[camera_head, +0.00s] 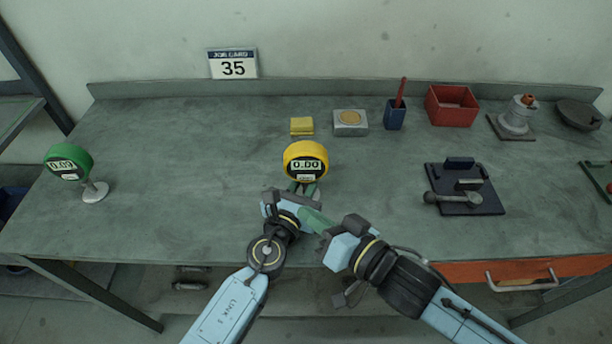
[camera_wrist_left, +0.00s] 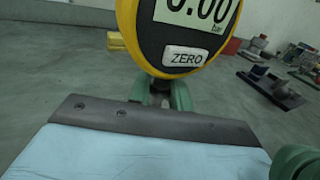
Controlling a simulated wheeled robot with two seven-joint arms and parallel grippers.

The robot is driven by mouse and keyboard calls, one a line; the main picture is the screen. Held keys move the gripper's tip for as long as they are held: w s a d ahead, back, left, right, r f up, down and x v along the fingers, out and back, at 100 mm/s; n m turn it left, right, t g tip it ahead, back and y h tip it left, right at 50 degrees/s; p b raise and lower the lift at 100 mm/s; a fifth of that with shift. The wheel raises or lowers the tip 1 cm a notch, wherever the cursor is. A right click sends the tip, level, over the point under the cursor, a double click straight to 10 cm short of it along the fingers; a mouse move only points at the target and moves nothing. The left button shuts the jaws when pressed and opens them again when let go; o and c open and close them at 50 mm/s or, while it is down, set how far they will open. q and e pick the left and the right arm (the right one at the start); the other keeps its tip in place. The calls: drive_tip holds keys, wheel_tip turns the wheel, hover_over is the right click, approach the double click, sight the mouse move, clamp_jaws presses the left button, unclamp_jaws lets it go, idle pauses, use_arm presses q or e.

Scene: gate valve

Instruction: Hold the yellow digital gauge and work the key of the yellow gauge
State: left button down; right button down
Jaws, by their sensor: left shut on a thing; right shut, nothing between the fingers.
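The yellow digital gauge (camera_head: 306,152) is upright above the table's front part, its face toward me; its display reads 0.00. My left gripper (camera_head: 304,188) is shut on its lower stem, just under the round body. In the left wrist view the gauge (camera_wrist_left: 147,45) fills the top, with its white ZERO key (camera_wrist_left: 185,57) below the display. The left fingers (camera_wrist_left: 164,94) show beneath the gauge. My right gripper (camera_head: 312,219) is shut and empty, below and slightly right of the gauge, apart from the key. A green part (camera_wrist_left: 297,163) at the wrist view's lower right looks like a right fingertip.
A green gauge (camera_head: 68,162) stands on a stand at the left. Behind are a yellow block (camera_head: 302,126), a grey box (camera_head: 350,122), a blue cup (camera_head: 395,114) and a red bin (camera_head: 453,105). A dark fixture (camera_head: 464,188) lies right. The left-middle table is clear.

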use_arm(q)
drive_tip(key=c, duration=1.2)
unclamp_jaws()
